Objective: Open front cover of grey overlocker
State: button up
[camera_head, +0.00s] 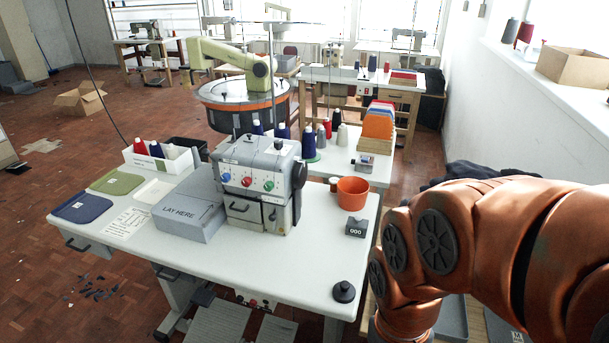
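The grey overlocker (262,172) stands on the white table near its middle, with several coloured dials on its upper front. Its front cover (243,212) is at the lower front, below the dials, with a dark handle on it. The cover looks shut. A grey block marked "LAY HERE" (190,206) sits directly left of the machine. My orange arm fills the lower right of the view, right of the table. My gripper is not in view, so its state is hidden.
On the white table (290,290), an orange cup (352,193), a small "000" counter (356,227) and a black knob (344,291) stand right of the machine. Thread cones stand behind it. A white box (160,160) and fabric pieces lie left. The table's front is mostly clear.

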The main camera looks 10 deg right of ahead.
aim_at(237, 207)
jog(key=z, duration=1)
jog(key=i, duration=0.45)
jog(key=u, duration=3.05)
